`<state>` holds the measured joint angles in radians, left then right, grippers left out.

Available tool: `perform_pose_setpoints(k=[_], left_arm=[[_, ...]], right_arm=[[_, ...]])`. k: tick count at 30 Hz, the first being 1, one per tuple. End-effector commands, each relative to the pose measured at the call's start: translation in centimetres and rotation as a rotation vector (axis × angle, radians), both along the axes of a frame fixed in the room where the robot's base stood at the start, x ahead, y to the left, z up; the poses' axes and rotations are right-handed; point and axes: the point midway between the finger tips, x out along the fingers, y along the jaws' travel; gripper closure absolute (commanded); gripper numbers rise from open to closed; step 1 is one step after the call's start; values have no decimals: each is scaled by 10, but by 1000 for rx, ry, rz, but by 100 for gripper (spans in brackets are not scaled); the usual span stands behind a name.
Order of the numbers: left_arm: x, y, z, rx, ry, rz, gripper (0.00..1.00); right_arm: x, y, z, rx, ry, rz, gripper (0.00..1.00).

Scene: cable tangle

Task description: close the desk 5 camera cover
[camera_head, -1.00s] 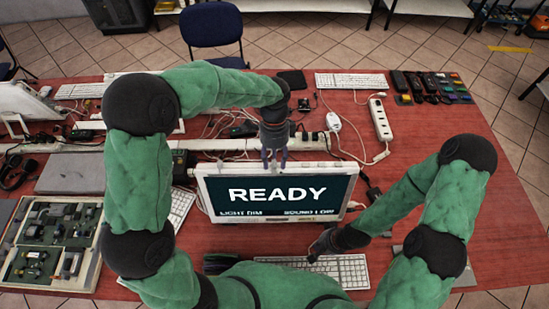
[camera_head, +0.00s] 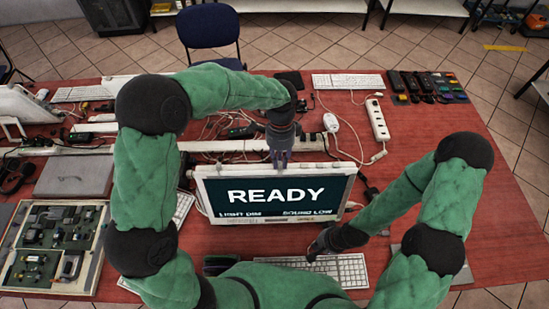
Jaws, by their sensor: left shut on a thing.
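The desk monitor (camera_head: 335,188) faces me in the middle of the red table and reads "READY" with smaller words below. My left gripper (camera_head: 279,163) comes down from behind onto the monitor's top edge, near its middle. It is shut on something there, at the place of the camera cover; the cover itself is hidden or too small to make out. My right gripper (camera_head: 313,254) is low over the white keyboard (camera_head: 345,266) in front of the monitor. Its fingers are dark and small, and I cannot tell whether they are open.
A power strip (camera_head: 377,119) and a white mouse (camera_head: 331,122) lie behind the monitor to the right, among loose cables. A tray of electronic parts (camera_head: 98,246) is at the front left. A grey closed case (camera_head: 75,177) lies behind it. The right of the table is mostly clear.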

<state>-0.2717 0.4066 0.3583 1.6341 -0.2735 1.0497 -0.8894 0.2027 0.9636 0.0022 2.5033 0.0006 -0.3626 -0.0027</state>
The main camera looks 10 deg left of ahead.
Motion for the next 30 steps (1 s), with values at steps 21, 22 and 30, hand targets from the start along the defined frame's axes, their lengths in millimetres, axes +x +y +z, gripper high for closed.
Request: perform_pose_setpoints(k=[21,22,30], left_arm=[[3,-2,8,-5,-5,1,55],[4,-2,12,-6,-6,1,55],[14,-1,61,-5,-8,1,55]], right_arm=[[0,0,-1,0,0,0,100],[0,0,-1,0,0,0,100],[0,0,-1,0,0,0,100]])
